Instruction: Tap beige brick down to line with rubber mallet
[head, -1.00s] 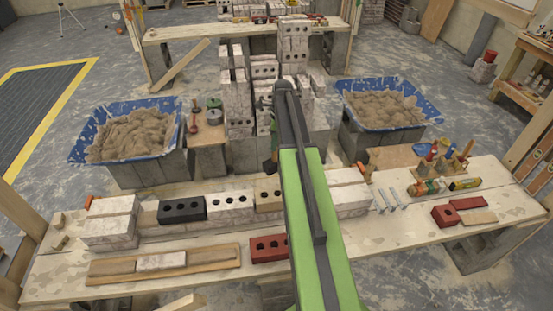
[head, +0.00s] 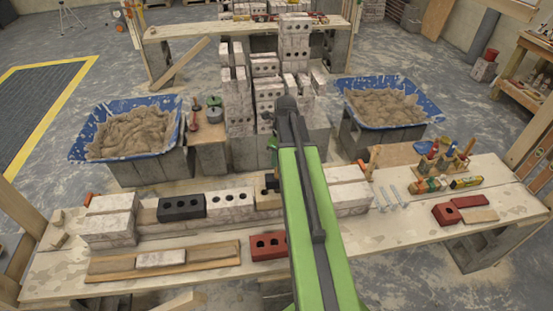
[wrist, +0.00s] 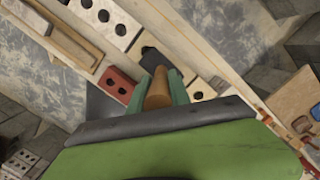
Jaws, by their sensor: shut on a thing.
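The beige brick (head: 266,201) stands in the row on the bench, between a white holed brick (head: 230,205) and my arm, which hides its right part. In the wrist view the beige brick (wrist: 202,90) shows its dark holes just right of the mallet. My gripper (wrist: 160,86) is shut on the wooden handle (wrist: 158,92) of the mallet; in the head view my arm hides the fingers. The black mallet head (wrist: 152,60) is partly visible beyond the handle. In the head view it shows (head: 271,181) close above the beige brick; I cannot tell whether they touch. I cannot make out a line.
A black brick (head: 181,208) and stacked white bricks (head: 110,220) stand left in the row, more white bricks (head: 348,192) right. A red holed brick (head: 268,246) lies in front. Metal pins (head: 391,197) lie right. Mortar tubs (head: 80,153) stand behind the bench.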

